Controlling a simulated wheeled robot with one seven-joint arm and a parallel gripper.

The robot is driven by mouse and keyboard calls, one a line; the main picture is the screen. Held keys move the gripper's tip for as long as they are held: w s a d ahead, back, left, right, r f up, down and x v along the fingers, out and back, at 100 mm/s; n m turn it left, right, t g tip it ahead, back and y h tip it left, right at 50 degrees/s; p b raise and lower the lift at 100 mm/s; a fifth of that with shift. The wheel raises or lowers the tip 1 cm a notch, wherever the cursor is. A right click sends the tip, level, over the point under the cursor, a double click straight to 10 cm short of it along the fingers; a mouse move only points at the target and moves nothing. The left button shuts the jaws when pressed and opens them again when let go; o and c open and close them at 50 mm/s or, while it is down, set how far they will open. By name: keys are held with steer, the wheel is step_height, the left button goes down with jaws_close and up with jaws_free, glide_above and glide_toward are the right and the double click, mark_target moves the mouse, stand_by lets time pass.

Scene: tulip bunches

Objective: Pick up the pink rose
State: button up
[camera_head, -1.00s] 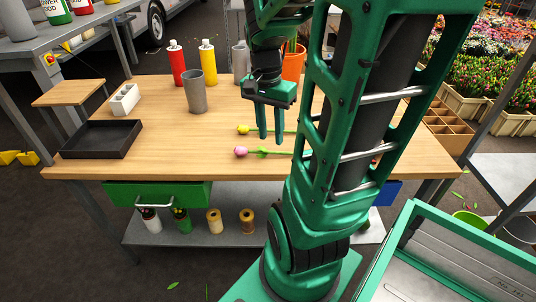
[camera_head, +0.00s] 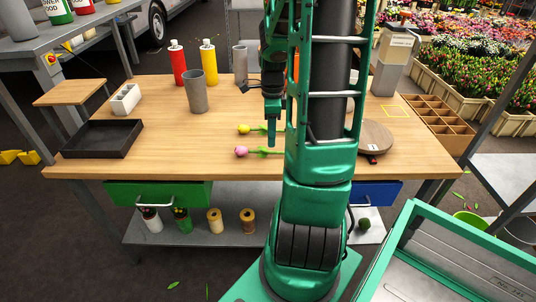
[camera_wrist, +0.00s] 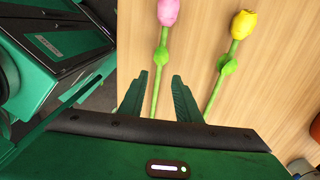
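The pink flower (camera_head: 242,152), with a tulip-like bud, lies on the wooden workbench near the front edge. Its stem runs right and passes behind my arm. My gripper (camera_head: 272,146) points down over the stem, right of the bud; its fingers overlap in the head view. In the wrist view my gripper (camera_wrist: 159,77) is open, and the pink flower's stem (camera_wrist: 160,58) runs between the fingers. No grip on it shows. The pink bud (camera_wrist: 168,11) is beyond the fingertips. A yellow tulip (camera_wrist: 243,24) lies alongside, its stem passing near the right finger.
The yellow tulip (camera_head: 243,129) lies just behind the pink flower. A black tray (camera_head: 98,139), a grey cup (camera_head: 196,93) and red (camera_head: 177,64) and yellow (camera_head: 209,63) bottles stand on the bench. A round wooden disc (camera_head: 374,138) is right of my arm.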

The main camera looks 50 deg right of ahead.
mark_target(275, 152)
steer(key=shift+s+f, duration=0.1)
steer(key=shift+f, duration=2.7)
steer(key=shift+c, duration=0.5)
jaws_close()
